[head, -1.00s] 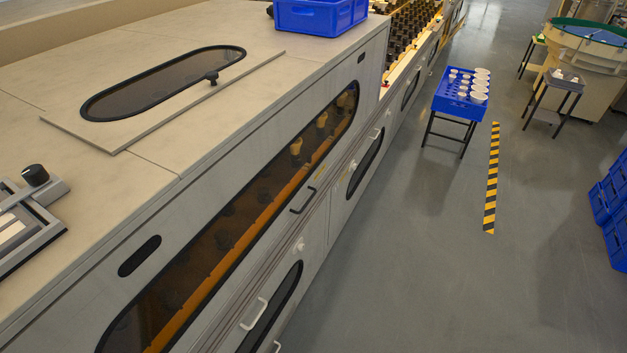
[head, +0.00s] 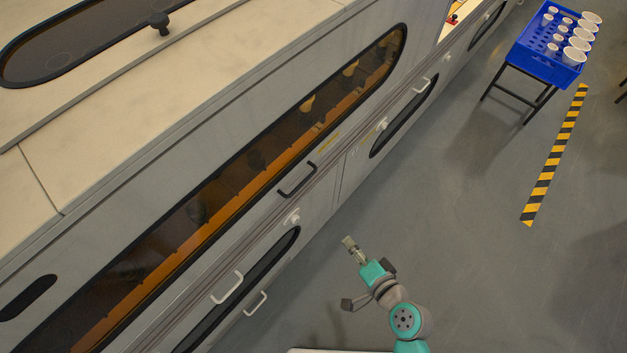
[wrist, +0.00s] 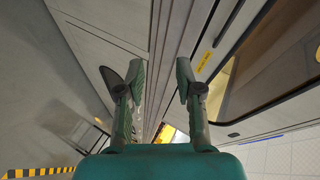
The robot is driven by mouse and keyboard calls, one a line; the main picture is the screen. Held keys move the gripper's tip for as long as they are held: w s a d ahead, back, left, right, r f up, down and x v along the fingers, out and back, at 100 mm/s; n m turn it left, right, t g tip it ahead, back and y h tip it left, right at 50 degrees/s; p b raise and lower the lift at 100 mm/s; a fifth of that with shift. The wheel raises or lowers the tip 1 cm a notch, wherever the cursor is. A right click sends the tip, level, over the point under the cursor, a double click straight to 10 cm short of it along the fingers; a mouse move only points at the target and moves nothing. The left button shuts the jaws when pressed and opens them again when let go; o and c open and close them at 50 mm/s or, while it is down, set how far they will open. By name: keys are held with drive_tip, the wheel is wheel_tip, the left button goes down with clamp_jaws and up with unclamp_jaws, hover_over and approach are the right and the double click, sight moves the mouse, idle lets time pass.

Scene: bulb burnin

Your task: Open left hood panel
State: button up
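The hood panel (head: 233,113) is a grey front panel with a long dark-rimmed, orange-tinted window (head: 257,159). It lies flush with the machine and looks shut. A black bar handle (head: 297,180) sits on its lower edge. My gripper (head: 348,243) is in the head view, to the lower right of the handle and apart from it. In the wrist view my gripper (wrist: 149,74) has its two fingers well apart with nothing between them. Part of a dark-rimmed window (wrist: 270,70) shows at the right there.
Below the panel are lower doors with white handles (head: 227,287). A blue crate of white cups (head: 548,50) stands on a black stand at the upper right. A yellow-black floor strip (head: 556,155) lies near it. The grey floor right of my arm is clear.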

sight(303, 182)
drive_tip(key=w+a+r+g+y, duration=0.2)
drive_tip(key=w+a+r+y, duration=0.4)
drive_tip(key=w, duration=0.4)
drive_tip(key=x, duration=1)
drive_tip(key=shift+w+a, duration=0.1)
drive_tip(key=shift+w, duration=0.1)
clamp_jaws()
